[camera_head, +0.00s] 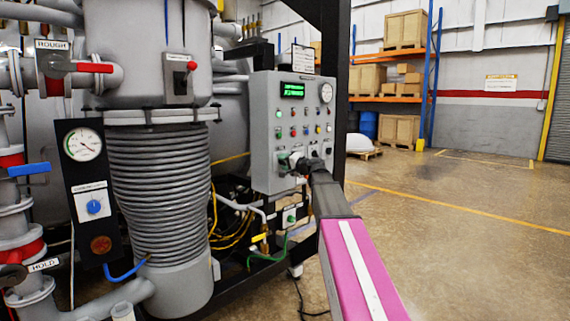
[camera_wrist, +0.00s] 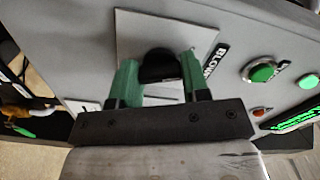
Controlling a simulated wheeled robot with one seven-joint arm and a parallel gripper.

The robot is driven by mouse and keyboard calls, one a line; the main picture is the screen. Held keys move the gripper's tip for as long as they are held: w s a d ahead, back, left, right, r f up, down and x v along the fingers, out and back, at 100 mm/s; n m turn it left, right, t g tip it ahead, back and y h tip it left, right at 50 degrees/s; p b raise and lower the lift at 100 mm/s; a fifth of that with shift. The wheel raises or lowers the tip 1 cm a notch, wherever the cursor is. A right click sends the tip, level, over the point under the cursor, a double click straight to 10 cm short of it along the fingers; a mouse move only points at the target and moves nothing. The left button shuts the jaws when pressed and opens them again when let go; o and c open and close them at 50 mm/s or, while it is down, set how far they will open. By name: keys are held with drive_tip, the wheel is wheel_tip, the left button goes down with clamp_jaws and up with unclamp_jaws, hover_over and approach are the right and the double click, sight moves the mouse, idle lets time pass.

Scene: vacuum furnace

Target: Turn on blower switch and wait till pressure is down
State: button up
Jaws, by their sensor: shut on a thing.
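The blower switch (camera_wrist: 158,66) is a black rotary knob on a light square plate, with a partly hidden label (camera_wrist: 214,60) beside it. My gripper (camera_wrist: 158,82) has its green fingers on both sides of the knob, shut on it. In the head view my gripper (camera_head: 290,162) is at the lower part of the grey control panel (camera_head: 262,150), and it hides most of the switch. A pressure gauge (camera_head: 326,93) sits at the panel's upper right, and a green-lit display (camera_head: 292,90) at its top. Their readings are too small to make out.
A larger dial gauge (camera_head: 83,144) is on a black panel at the left. A ribbed grey column (camera_head: 165,190) stands left of the control panel. A green button (camera_wrist: 262,72) is near the switch. Cables (camera_head: 232,225) hang below the panel. The floor (camera_head: 460,220) at the right is clear.

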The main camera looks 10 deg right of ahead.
drive_tip(key=m, duration=1)
drive_tip(key=shift+m, duration=0.3)
idle(0.4)
drive_tip(key=o, duration=0.9)
drive_tip(key=v, duration=1.1)
drive_tip(key=shift+f, duration=0.1)
